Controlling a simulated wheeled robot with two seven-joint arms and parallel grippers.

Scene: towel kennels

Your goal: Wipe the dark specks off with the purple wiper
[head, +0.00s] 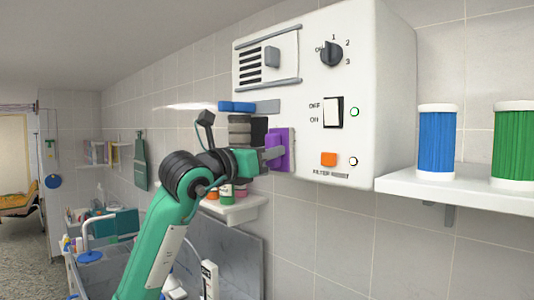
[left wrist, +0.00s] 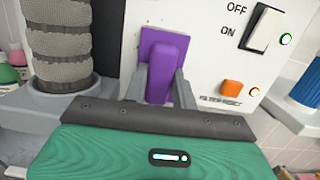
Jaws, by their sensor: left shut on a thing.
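The purple wiper (head: 289,143) is in my left gripper (head: 274,153), its flat pad upright at the front panel of the white wall unit (head: 300,100). I cannot tell whether the pad touches the panel. In the left wrist view, both fingers of my left gripper (left wrist: 159,88) close on the sides of the purple wiper (left wrist: 170,55). I cannot make out any dark specks; the wiper and gripper hide part of the panel. My right gripper is not in view.
The panel has a dial (head: 331,54), a rocker switch (head: 333,112) and an orange button (head: 328,159) to the right of the wiper. A ribbed grey hose (left wrist: 58,45) stands close on the left. A right shelf (head: 455,188) holds blue (head: 437,142) and green (head: 514,145) filter cylinders.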

